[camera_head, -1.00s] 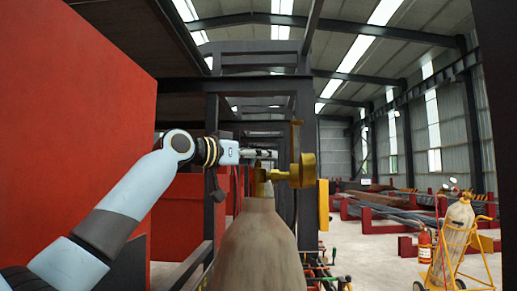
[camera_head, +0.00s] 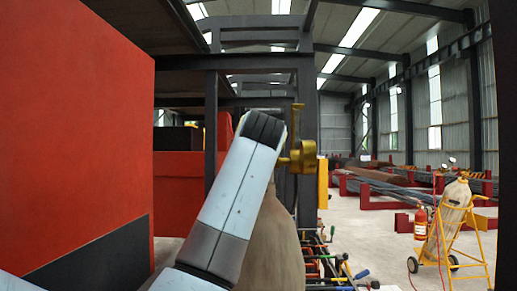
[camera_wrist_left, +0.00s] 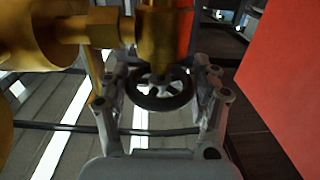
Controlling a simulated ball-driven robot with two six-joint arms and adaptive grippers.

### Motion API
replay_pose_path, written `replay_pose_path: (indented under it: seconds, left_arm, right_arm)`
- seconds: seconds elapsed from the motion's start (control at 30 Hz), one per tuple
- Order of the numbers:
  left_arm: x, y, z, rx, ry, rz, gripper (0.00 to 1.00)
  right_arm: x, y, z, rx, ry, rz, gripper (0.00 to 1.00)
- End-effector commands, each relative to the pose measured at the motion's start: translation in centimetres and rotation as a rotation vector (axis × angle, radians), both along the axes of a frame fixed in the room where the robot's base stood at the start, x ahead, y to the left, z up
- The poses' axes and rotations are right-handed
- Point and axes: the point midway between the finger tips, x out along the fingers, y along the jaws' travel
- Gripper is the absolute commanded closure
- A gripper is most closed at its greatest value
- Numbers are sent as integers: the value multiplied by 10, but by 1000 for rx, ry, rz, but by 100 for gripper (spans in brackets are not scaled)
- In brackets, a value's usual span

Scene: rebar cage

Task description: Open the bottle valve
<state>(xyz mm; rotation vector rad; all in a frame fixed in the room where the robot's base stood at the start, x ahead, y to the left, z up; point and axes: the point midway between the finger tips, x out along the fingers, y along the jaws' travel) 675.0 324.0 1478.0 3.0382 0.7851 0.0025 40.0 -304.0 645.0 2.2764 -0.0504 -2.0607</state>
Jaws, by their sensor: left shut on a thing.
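The gas bottle (camera_head: 275,250) stands upright in front of me, its brown body partly hidden behind my left arm. Its brass valve (camera_head: 302,157) shows at the top, to the right of my arm. In the left wrist view the brass valve body (camera_wrist_left: 158,35) fills the top, with a dark round handwheel (camera_wrist_left: 160,90) below it. My left gripper (camera_wrist_left: 163,85) has its fingers on both sides of the handwheel and is shut on it. In the head view my forearm hides the gripper and the handwheel. My right gripper is not in view.
A large red block (camera_head: 75,130) stands close on the left. Dark steel posts (camera_head: 307,130) rise behind the bottle. A yellow cart (camera_head: 462,235) with another bottle and a red extinguisher (camera_head: 420,223) stand at the right on open floor.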

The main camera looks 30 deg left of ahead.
Motion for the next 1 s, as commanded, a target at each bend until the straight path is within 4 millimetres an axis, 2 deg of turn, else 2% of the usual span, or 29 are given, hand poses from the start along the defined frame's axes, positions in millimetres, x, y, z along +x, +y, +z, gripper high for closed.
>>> replay_pose_path:
  seconds: [0.1,0.3,0.87,0.9,1.0]
  left_arm:
    - [1,-1,-3,-1,2,59,69]
    - [0,0,-2,2,4,128,69]
    - [0,1,-1,4,5,157,69]
    - [0,1,-1,4,5,157,33]
    - [0,1,-1,3,5,157,20]
  right_arm:
    - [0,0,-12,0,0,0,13]
    - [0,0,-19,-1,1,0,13]
    - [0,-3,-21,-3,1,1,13]
    - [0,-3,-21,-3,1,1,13]
    - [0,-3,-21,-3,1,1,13]
